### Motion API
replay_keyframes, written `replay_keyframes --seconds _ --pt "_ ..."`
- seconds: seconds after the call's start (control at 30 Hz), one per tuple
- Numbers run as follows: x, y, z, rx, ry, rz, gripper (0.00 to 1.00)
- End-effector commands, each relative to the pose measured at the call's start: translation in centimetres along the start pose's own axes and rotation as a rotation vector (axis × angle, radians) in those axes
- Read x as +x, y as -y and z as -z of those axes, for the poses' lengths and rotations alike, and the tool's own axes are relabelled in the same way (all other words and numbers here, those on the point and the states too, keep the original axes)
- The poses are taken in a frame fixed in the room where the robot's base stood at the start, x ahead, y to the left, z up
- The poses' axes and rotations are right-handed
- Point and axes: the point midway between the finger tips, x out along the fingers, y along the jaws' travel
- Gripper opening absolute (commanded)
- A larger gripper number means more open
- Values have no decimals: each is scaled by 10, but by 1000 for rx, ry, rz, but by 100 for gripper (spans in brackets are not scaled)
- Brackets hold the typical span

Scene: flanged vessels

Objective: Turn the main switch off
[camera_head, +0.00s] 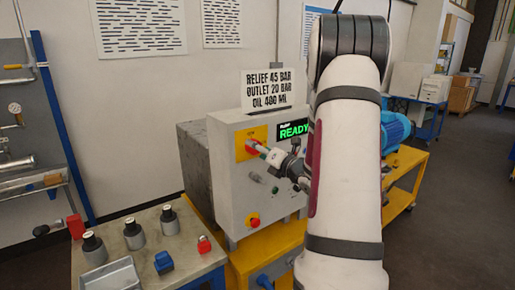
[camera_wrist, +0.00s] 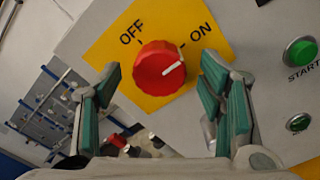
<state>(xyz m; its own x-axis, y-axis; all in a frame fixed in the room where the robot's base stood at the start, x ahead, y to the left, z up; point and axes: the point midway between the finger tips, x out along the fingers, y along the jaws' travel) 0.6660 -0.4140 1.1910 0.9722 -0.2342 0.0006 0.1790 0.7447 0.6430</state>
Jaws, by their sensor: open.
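The main switch is a red round knob (camera_wrist: 159,68) on a yellow plate (camera_wrist: 120,52) marked OFF at upper left and ON at upper right. Its white pointer line is turned toward ON. In the head view the yellow plate (camera_head: 241,153) is on the upper left of the grey control cabinet (camera_head: 231,185), with the knob partly hidden by my gripper. My gripper (camera_wrist: 160,77) is open, its green-padded fingers on the left and right of the knob. Gaps show between knob and fingers in the wrist view; I cannot tell the depth.
A green READY display (camera_head: 294,129) and a lower red button (camera_head: 253,221) are on the cabinet. A green START button (camera_wrist: 301,51) is right of the switch. The workbench (camera_head: 190,262) at lower left holds black-topped cylinders, a tray (camera_head: 112,275) and a blue block (camera_head: 163,262).

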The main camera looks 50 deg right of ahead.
Motion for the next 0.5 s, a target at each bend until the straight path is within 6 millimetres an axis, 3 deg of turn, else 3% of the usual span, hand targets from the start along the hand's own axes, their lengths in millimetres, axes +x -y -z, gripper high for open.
replay_keyframes --seconds 0.2,0.47,0.5 --pt "14 0 0 0 0 0 63" --pt "16 0 0 0 -1 0 63" --pt "15 0 0 0 -1 0 58"
